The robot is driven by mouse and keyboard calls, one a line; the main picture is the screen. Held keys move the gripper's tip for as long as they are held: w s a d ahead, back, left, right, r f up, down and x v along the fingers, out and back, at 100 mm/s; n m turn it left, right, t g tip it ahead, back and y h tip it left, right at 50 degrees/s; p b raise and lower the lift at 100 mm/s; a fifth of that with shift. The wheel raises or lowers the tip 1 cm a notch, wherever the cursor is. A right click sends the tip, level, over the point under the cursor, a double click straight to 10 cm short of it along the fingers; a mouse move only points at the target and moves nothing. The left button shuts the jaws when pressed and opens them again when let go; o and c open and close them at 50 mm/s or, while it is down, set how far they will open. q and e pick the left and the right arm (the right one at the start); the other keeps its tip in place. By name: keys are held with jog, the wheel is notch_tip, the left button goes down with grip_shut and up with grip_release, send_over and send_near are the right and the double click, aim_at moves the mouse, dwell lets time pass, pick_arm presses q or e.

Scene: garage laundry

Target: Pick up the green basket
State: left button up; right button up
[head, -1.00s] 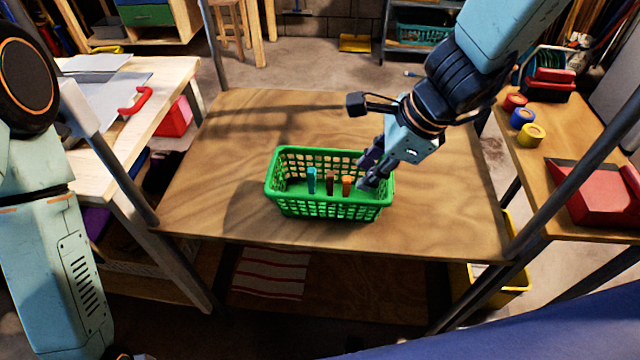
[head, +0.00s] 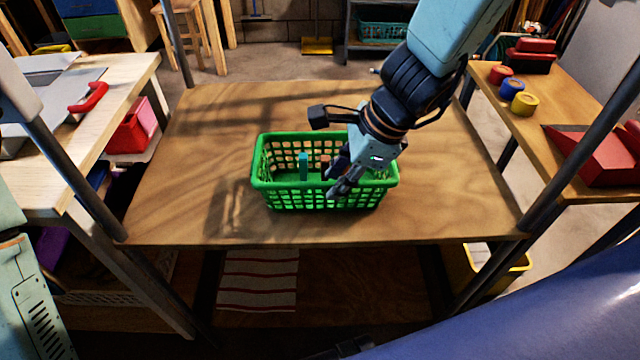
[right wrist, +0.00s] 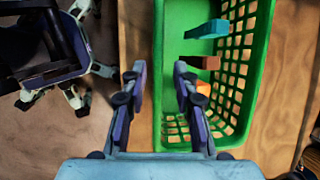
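The green basket (head: 275,199) stands upright on the wooden table, a mesh-walled box with an open top. It also shows in the right wrist view (right wrist: 172,30). Inside are a teal piece (head: 304,166), a brown piece (head: 325,165) and an orange piece (right wrist: 202,88); my gripper hides the orange one in the head view. My right gripper (right wrist: 159,72) is open at the front wall, right of its middle. In the wrist view the wall's rim lies between the spread fingers; contact cannot be told. My left arm shows at the left edge, its gripper out of view.
The wooden table (head: 190,190) is clear around the basket, with metal posts at its corners. A right-hand bench holds several tape rolls (head: 524,102) and a red bin (head: 590,160). A left workbench (head: 120,85) and a yellow bin (head: 505,270) below right stand close.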

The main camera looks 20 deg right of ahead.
aim_at(312, 211)
jog(key=shift+d+f, duration=0.15)
jog(key=shift+f, duration=0.3)
jog(key=shift+f+b, duration=0.35)
jog(key=shift+b, duration=0.1)
jog(key=shift+a+f, duration=0.25)
jog(key=shift+a, duration=0.1)
jog(key=b+x, duration=0.3)
jog(key=x, duration=0.1)
jog(key=shift+w+a+f, duration=0.1)
jog(key=shift+w+f, duration=0.15)
jog(key=shift+f, duration=0.1)
jog(key=shift+a+f, duration=0.15)
jog(key=shift+a, duration=0.15)
jog(key=c, duration=0.3)
jog(key=shift+w, duration=0.1)
grip_shut()
